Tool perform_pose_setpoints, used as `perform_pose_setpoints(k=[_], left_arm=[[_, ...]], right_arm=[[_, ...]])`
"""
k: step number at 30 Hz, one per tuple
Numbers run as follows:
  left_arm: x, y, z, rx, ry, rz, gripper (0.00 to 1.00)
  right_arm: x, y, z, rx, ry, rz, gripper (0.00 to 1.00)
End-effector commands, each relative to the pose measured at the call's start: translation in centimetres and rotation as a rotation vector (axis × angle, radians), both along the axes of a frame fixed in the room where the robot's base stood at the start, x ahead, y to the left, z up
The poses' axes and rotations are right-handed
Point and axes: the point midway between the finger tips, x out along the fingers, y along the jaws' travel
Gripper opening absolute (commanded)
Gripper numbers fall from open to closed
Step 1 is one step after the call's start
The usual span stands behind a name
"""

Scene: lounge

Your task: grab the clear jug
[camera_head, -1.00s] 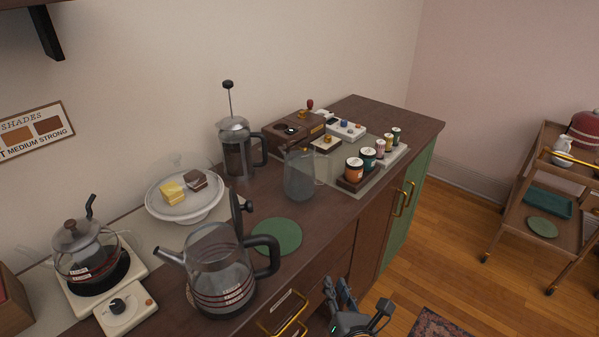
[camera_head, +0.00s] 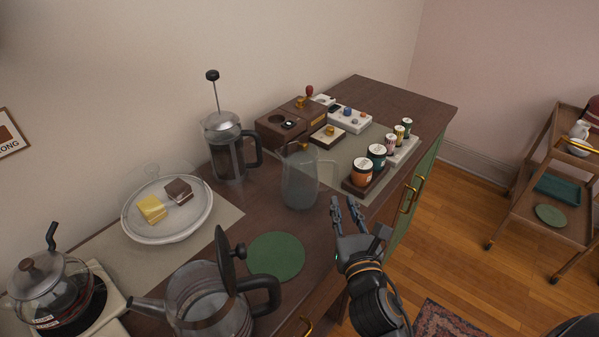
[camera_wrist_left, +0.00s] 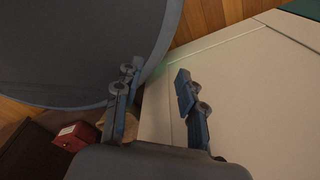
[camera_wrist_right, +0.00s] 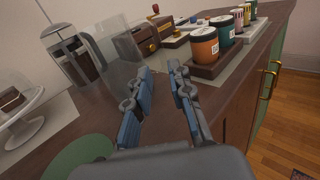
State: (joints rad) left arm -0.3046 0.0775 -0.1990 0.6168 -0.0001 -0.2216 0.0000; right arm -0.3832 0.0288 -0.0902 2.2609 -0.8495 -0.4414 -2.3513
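The clear jug (camera_head: 299,180) stands upright on the dark wooden counter, right of the French press and behind the green round mat. In the right wrist view the clear jug (camera_wrist_right: 118,66) shows faintly just beyond and left of the fingers. My right gripper (camera_head: 346,207) is open and empty at the counter's front edge, to the right of the jug and apart from it. Its fingers also show spread in the right wrist view (camera_wrist_right: 158,82). My left gripper (camera_wrist_left: 158,80) is open and empty, and is out of the head view.
A French press (camera_head: 229,152) stands left of the jug. A kettle (camera_head: 208,300) with a raised lid stands in front, near the green mat (camera_head: 276,256). A rack of jars (camera_head: 367,185) sits right of the jug. A cake stand (camera_head: 167,230) is at left.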

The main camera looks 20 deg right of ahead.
Motion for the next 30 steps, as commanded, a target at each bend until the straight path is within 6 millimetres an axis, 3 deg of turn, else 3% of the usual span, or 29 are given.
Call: perform_pose_setpoints(k=[6,15,21,30], left_arm=[[-1.2,0.3,0.6,0.005,0.016,-0.001,0.4],[1.6,0.1,1.3,0.0,-0.024,-0.001,0.4],[1.5,0.1,1.7,0.0,-0.024,-0.002,0.4],[0.5,0.2,1.6,0.001,-0.008,-0.002,0.4]], right_arm=[[3.5,-0.8,0.1,0.0,-0.001,-0.001,0.21],[6.2,-1.3,0.4,0.003,-0.002,0.0,0.21],[8.9,-1.9,0.4,0.002,0.0,0.0,0.21],[9.5,-2.0,0.3,0.001,0.001,0.0,0.21]])
